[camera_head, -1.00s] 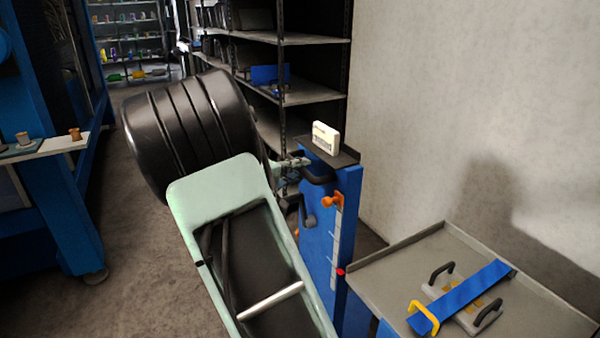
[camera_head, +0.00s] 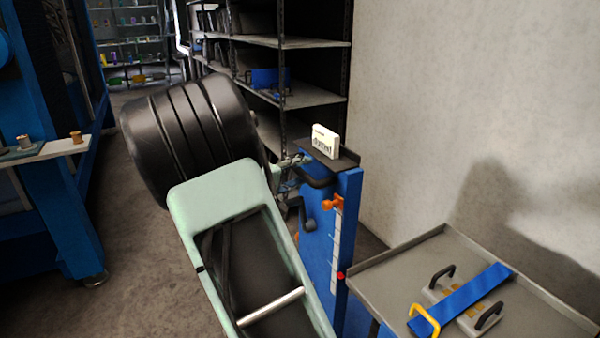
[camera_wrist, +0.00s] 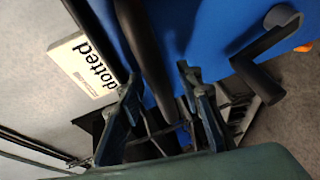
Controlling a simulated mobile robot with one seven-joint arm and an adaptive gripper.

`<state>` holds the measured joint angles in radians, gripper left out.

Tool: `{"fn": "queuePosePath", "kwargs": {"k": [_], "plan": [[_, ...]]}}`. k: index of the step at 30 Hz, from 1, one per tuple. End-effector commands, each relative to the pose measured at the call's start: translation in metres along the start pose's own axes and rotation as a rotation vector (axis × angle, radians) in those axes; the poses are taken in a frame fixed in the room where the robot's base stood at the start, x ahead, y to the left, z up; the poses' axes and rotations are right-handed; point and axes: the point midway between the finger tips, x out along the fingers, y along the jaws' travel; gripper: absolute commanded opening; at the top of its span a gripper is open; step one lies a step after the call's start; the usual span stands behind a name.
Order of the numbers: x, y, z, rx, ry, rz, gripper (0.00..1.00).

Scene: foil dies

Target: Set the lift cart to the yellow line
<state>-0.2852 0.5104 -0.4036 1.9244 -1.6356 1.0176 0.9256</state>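The lift cart has a blue column (camera_head: 319,240) and a grey tray top (camera_head: 392,272). A white scale strip (camera_head: 335,248) on the column carries an orange pointer (camera_head: 333,204) near its top and a red mark (camera_head: 341,275) lower down. I cannot make out a yellow line on it. My gripper (camera_head: 302,159) is beside the black push handle (camera_head: 318,183) at the column's top. In the wrist view, my gripper (camera_wrist: 158,78) is open, with the handle bar (camera_wrist: 146,45) between its spread fingers. A black crank (camera_head: 308,220) sticks out from the column below; it also shows in the wrist view (camera_wrist: 262,80).
A white card reading "dotted" (camera_head: 325,141) stands on the column's top ledge, close to my fingers. Dark shelves (camera_head: 310,43) stand behind, a wall at right. Open floor (camera_head: 140,285) lies left.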

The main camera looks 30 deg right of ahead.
Motion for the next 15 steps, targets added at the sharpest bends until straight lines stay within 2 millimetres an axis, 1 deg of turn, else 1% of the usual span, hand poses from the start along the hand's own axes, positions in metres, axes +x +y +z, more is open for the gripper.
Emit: {"fn": "queuePosePath", "kwargs": {"k": [4,7,11,15], "plan": [[-0.003,0.0,-0.001,0.0,0.001,0.0,0.33],[-0.014,0.0,-0.001,0.001,0.003,-0.001,0.33],[-0.039,0.0,-0.002,0.001,0.005,-0.001,0.33],[-0.07,0.0,-0.002,0.0,0.005,-0.001,0.33]]}}
